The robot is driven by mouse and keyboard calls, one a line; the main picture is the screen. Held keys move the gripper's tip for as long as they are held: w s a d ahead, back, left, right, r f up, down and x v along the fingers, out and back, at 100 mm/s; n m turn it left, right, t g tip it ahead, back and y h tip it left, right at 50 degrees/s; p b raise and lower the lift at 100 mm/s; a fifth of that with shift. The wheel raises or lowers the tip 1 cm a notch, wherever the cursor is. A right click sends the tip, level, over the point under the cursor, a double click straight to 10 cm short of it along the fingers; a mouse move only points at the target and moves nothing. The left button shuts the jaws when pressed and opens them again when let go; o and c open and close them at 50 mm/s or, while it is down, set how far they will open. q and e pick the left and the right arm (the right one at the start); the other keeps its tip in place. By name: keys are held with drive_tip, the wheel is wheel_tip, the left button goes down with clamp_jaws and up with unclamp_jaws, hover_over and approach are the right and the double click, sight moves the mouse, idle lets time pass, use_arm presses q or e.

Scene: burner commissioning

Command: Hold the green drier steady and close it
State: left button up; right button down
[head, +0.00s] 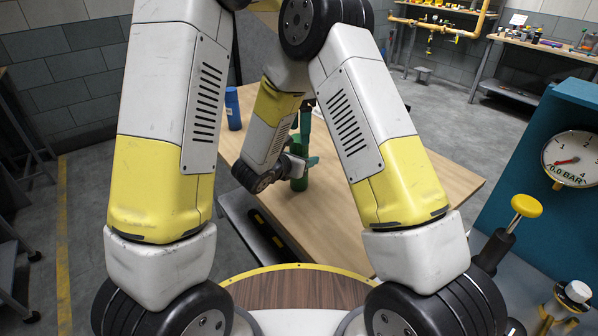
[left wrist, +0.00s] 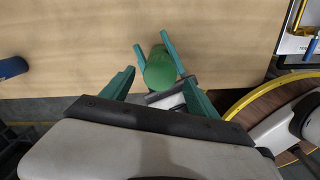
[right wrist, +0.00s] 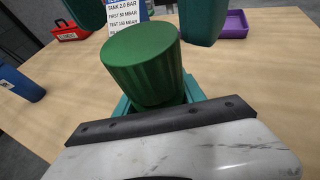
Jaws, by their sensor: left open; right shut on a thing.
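The green drier (head: 299,183) stands upright on the wooden table. In the right wrist view its ribbed, round green top (right wrist: 145,62) fills the middle. My right gripper (head: 300,163) is shut around the drier's body from the side. In the left wrist view its teal fingers lie on both sides of the drier (left wrist: 160,70). My left gripper (head: 306,118) is open above the drier, pointing down. Its spread fingers (left wrist: 158,78) straddle the drier's top in the left wrist view without visibly touching it. The joint between the drier's top and body is hidden.
A blue cylinder (head: 233,108) stands on the table (head: 420,180) at the left. A teal panel with a gauge (head: 571,158) is at the right. Table space around the drier is clear.

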use_arm(q)
drive_tip(key=shift+r+n, duration=1.6)
drive_tip(key=shift+r, duration=0.15)
drive_tip(key=shift+c, duration=0.4)
drive_tip(key=shift+f, duration=0.1)
drive_tip(key=shift+f, duration=3.95)
drive_tip(key=shift+c, duration=0.4)
clamp_jaws()
drive_tip(key=m, duration=0.3)
